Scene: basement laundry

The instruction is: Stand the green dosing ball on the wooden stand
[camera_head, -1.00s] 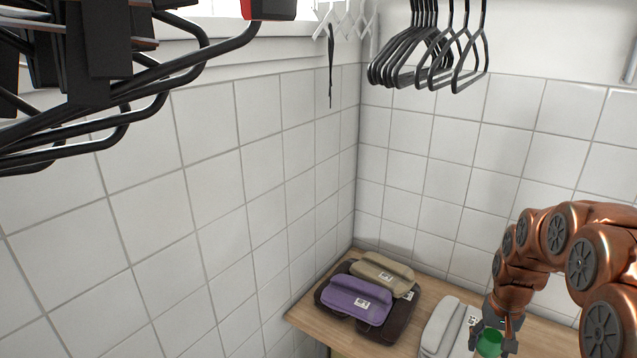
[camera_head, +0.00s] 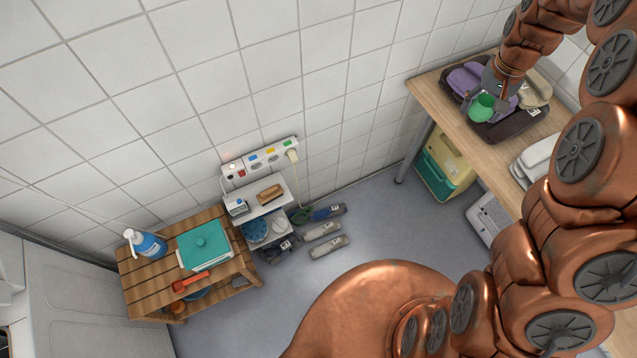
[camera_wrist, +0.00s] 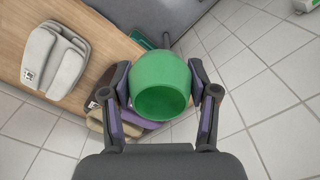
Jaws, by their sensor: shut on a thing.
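The green dosing ball (camera_head: 481,108) is a hollow cup-like ball. My gripper (camera_head: 492,98) is shut on it above the workbench, over the dark tray with the purple pouch. In the wrist view the green ball (camera_wrist: 160,75) sits between both fingers (camera_wrist: 160,88), its round opening facing the camera. The wooden stand (camera_head: 140,283) is a slatted low table at the lower left of the head view, well away from my gripper. On its top are a blue and white pump bottle (camera_head: 145,243), a teal-topped box (camera_head: 203,242) and a red-orange tool (camera_head: 189,282).
The wooden workbench (camera_head: 447,107) bears the dark tray (camera_head: 508,128) and folded grey pouches (camera_head: 538,160). Under it stands a yellow and green container (camera_head: 441,166). A power strip (camera_head: 262,158) is on the wall above a white shelf (camera_head: 262,207). Several grey items lie on the floor.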

